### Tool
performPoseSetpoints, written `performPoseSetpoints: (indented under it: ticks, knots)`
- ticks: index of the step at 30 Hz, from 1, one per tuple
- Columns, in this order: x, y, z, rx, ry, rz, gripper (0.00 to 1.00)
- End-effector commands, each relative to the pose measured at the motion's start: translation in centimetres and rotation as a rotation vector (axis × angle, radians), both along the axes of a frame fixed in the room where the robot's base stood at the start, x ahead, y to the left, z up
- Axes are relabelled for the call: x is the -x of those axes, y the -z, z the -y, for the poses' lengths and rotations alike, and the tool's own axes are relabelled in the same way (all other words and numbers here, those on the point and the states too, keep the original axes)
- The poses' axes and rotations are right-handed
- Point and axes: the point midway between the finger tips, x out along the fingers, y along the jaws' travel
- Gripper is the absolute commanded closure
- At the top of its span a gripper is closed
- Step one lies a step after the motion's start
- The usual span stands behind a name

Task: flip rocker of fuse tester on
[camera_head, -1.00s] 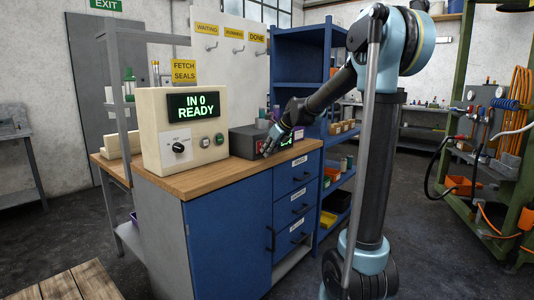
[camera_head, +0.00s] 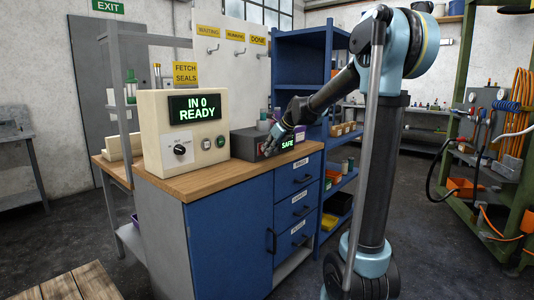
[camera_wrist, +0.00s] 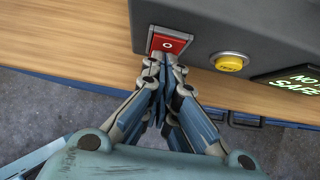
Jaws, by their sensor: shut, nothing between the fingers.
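The fuse tester is a dark grey box (camera_head: 243,146) on the wooden bench top, at the right of the cream console. In the wrist view its front face (camera_wrist: 205,50) carries a red rocker (camera_wrist: 168,43) with a white O mark, in a pale frame. My gripper (camera_wrist: 164,62) is shut and empty, its fingertips at the rocker's near edge. I cannot tell whether they touch it. In the head view my gripper (camera_head: 270,142) is in front of the tester and hides the rocker. The tester's green-lettered display (camera_wrist: 297,84) partly shows, with SAFE readable.
A yellow button (camera_wrist: 230,62) sits between the rocker and the display. The cream console (camera_head: 180,140) reads IN 0 READY and stands left of the tester. Blue drawers (camera_head: 297,180) are under the bench top (camera_head: 215,178). A blue shelf stands behind on the right.

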Motion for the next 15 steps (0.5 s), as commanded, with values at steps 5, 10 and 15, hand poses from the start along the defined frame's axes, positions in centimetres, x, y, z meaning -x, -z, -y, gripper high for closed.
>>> performPoseSetpoints:
  ticks: [5, 10, 15]
  knots:
    - [0.1, 0.0, 0.2, 0.000, 0.000, 0.000, 1.00]
    - [0.8, -0.2, 1.7, 0.000, 0.002, -0.002, 1.00]
    - [2.1, -1.5, 4.0, -0.001, 0.003, -0.001, 1.00]
